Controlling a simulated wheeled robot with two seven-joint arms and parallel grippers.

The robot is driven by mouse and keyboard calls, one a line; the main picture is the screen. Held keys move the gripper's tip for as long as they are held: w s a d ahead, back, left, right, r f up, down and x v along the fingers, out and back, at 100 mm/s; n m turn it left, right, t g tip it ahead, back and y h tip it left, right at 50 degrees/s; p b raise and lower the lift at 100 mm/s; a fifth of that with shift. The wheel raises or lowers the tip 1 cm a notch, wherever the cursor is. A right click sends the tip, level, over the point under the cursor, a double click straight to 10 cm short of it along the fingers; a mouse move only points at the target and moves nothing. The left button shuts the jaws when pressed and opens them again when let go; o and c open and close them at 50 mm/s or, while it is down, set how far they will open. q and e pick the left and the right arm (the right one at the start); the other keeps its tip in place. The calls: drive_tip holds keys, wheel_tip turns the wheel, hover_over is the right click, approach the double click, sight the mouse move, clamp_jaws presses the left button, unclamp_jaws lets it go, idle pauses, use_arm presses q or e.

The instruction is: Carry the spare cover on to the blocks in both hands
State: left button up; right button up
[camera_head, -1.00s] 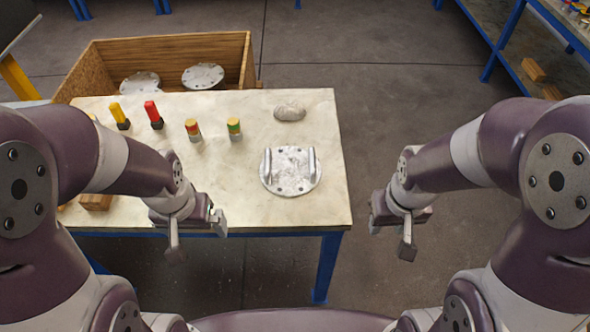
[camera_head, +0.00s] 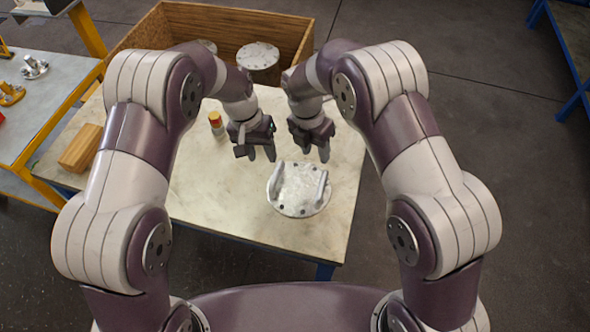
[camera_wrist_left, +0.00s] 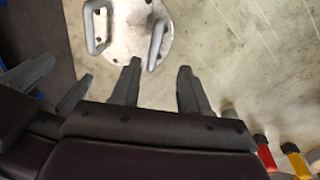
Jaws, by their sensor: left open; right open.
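The spare cover (camera_head: 300,203) is a round grey metal disc with bolt holes and two upright bar handles. It lies flat on the pale table top, and in the left wrist view it shows at the top (camera_wrist_left: 126,38). My left gripper (camera_head: 258,154) is open and empty, above the table left of and behind the cover. My right gripper (camera_head: 315,152) is open and empty, just behind the cover. Neither touches a handle. The left fingers (camera_wrist_left: 159,70) point toward the cover in the wrist view. A wooden block (camera_head: 82,147) lies at the table's left end.
A wooden crate (camera_head: 300,32) behind the table holds flanged discs (camera_head: 258,56). Another bench (camera_head: 32,100) with metal fittings is at the left. The table's front area is clear.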

sight(274, 179)
use_arm(q)
drive_tip(key=shift+s+r, duration=0.2)
drive_tip(key=shift+r, duration=0.25)
use_arm(e)
drive_tip(key=n, duration=0.3)
drive_tip(key=r+n, duration=0.1)
drive_tip(key=shift+s, duration=0.25)
use_arm(q)
drive_tip(key=shift+d+f, duration=0.1)
use_arm(e)
drive_tip(key=shift+d+f, duration=0.1)
drive_tip(key=shift+d, duration=0.05)
use_arm(q)
drive_tip(key=f, duration=0.4)
drive_tip(key=d+f, duration=0.1)
drive_tip(key=f, duration=0.3)
drive_tip(key=d+f, duration=0.1)
drive_tip(key=f, duration=0.3)
drive_tip(key=shift+s+d+f, duration=0.15)
drive_tip(key=shift+s+d, duration=0.05)
drive_tip(key=shift+s, duration=0.2)
use_arm(e)
drive_tip(key=f, duration=0.4)
drive_tip(key=d+f, duration=0.1)
drive_tip(key=f, duration=0.3)
drive_tip(key=d+f, duration=0.1)
drive_tip(key=f, duration=0.3)
drive_tip(key=shift+s+d+f, duration=0.2)
drive_tip(key=shift+s, duration=0.2)
